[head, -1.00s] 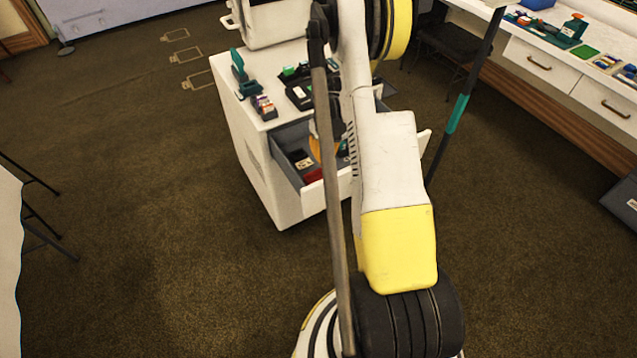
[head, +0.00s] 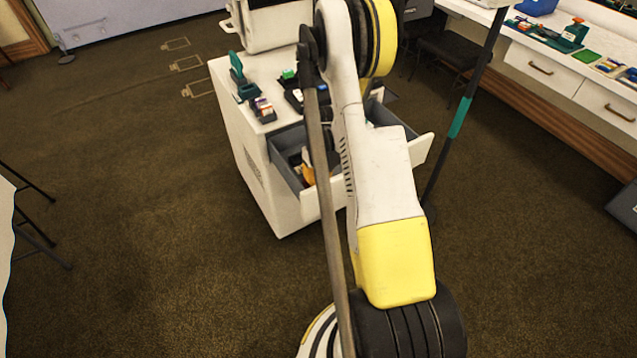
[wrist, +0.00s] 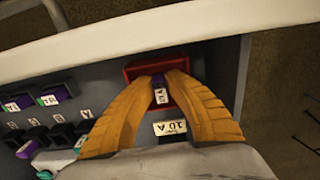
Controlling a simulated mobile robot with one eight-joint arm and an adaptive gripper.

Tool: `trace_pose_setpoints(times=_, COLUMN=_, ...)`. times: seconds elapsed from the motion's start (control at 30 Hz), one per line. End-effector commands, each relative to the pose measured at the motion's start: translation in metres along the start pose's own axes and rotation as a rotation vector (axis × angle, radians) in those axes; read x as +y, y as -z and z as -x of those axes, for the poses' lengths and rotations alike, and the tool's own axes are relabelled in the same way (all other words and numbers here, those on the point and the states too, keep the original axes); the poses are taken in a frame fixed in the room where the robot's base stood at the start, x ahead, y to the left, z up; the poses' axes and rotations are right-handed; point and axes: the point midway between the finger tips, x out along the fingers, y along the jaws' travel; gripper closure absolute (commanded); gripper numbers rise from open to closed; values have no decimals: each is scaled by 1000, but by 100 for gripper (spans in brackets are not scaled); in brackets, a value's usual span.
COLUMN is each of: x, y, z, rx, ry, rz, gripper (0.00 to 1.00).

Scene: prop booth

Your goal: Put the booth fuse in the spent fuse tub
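In the wrist view the booth fuse (wrist: 160,94), purple with a white label, sits between the tips of my gripper's orange fingers (wrist: 160,82). The fingers press on it from both sides. The red spent fuse tub (wrist: 134,71) lies right behind the fuse, against the drawer's wall. I cannot tell whether the fuse is inside the tub or just above it. In the head view my gripper (head: 308,168) reaches down into the open drawer (head: 284,168); its orange shows, while the fuse and tub are hidden there.
Several fuses (wrist: 55,96) stand in rows at the left of the drawer, near a "10 A" card (wrist: 170,128). The white cabinet (head: 262,190) carries a green tool (head: 239,80) and a small box of cards (head: 262,111). A pole (head: 460,117) stands right of the drawer.

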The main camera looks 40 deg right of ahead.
Motion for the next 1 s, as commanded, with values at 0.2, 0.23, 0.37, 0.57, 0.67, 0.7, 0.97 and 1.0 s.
trace_pose_setpoints(times=0.2, x=0, y=0, z=0, rx=0, ry=0, rz=0, gripper=79)
trace_pose_setpoints(times=0.23, x=0, y=0, z=0, rx=0, ry=0, rz=0, gripper=79)
trace_pose_setpoints(times=0.37, x=0, y=0, z=3, rx=0, ry=0, rz=0, gripper=79)
trace_pose_setpoints(times=0.57, x=0, y=0, z=34, rx=0, ry=0, rz=0, gripper=79)
trace_pose_setpoints(times=0.67, x=0, y=0, z=59, rx=0, ry=0, rz=0, gripper=79)
trace_pose_setpoints(times=0.7, x=0, y=0, z=68, rx=0, ry=0, rz=0, gripper=79)
trace_pose_setpoints(times=0.97, x=0, y=0, z=114, rx=0, ry=0, rz=0, gripper=79)
trace_pose_setpoints(times=1.0, x=0, y=0, z=117, rx=0, ry=0, rz=0, gripper=79)
